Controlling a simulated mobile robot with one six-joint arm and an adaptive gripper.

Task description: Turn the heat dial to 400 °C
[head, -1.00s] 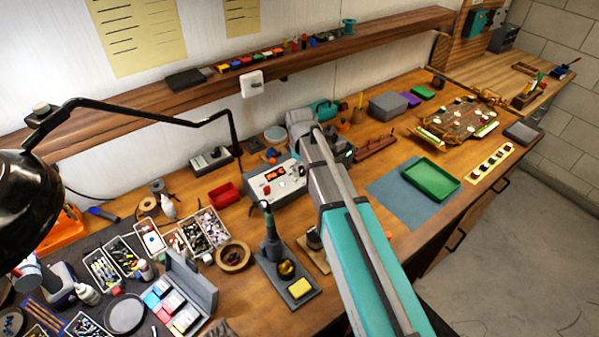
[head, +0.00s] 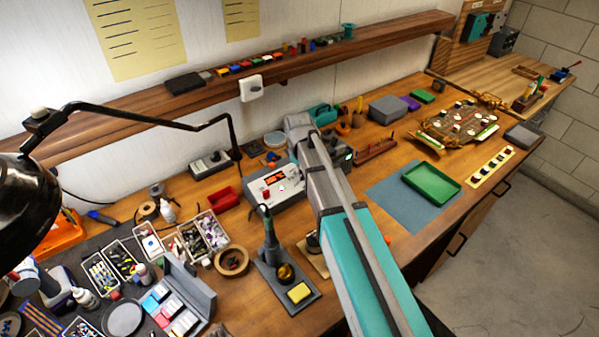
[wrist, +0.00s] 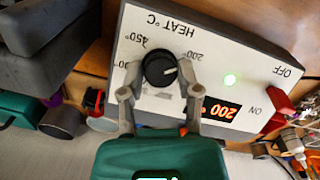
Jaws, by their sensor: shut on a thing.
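The white soldering station (head: 262,185) stands on the bench near the wall, partly behind my arm in the head view. The wrist view shows its panel upside down, with a round black heat dial (wrist: 159,68) under "HEAT °C". The dial's white pointer line is turned towards the 200° mark. The head view hides the dial and my fingertips.
A red switch (wrist: 278,108) sits at the panel's ON/OFF end. A soldering iron stand (head: 285,272) is in front of the station, and a red bin (head: 224,198) is to its left. A green tray (head: 432,182) lies on a blue mat to the right.

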